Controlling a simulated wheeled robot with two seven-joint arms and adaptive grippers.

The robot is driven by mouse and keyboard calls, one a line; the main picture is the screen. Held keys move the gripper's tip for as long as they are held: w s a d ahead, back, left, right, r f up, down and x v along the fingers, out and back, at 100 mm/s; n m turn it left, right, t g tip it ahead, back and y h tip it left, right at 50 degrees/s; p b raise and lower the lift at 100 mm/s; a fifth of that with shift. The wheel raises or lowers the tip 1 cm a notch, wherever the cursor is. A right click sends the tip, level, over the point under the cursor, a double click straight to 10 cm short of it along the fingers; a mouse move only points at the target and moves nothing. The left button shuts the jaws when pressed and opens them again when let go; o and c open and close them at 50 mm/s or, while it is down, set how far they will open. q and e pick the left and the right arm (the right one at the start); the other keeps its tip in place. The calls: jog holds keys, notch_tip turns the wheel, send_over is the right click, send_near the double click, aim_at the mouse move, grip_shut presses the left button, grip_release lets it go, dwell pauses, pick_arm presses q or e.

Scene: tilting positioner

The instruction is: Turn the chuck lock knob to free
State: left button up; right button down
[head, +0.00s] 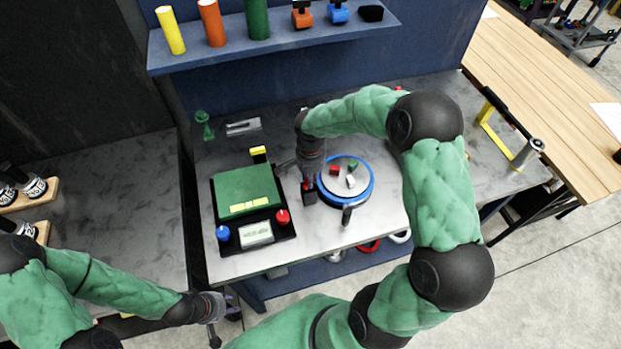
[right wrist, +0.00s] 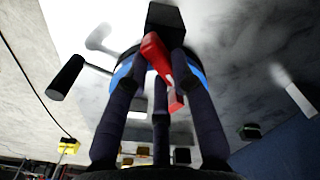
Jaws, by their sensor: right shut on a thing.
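The positioner (head: 323,198) is a round turntable with a blue rim and a light top, right of centre on the bench in the head view. My right gripper (head: 308,192) points down at its left edge. In the right wrist view, the right gripper (right wrist: 163,65) is shut on a red knob (right wrist: 155,50), shaped like a lever, beside a dark block (right wrist: 165,16). The fingers hide part of the knob, and its lock setting cannot be read. My left gripper (head: 213,318) is low at the left, off the bench front; its fingers are too unclear to judge.
A green-topped control box (head: 245,190) with a red knob (head: 282,216) and a blue knob (head: 223,233) stands left of the positioner. A black-gripped handle (head: 347,214) sticks out in front of the turntable. A shelf (head: 280,42) with coloured cylinders hangs behind.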

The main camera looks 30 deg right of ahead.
jog(key=n, duration=0.4)
jog(key=shift+w+n, duration=0.1)
jog(key=shift+n, duration=0.3)
jog(key=n, duration=0.4)
jog(key=shift+w+n, duration=0.15)
jog(key=shift+n, duration=0.15)
jog(key=c, duration=1)
grip_release()
jog(key=shift+c, duration=0.2)
notch_tip(320, 180, up, 12)
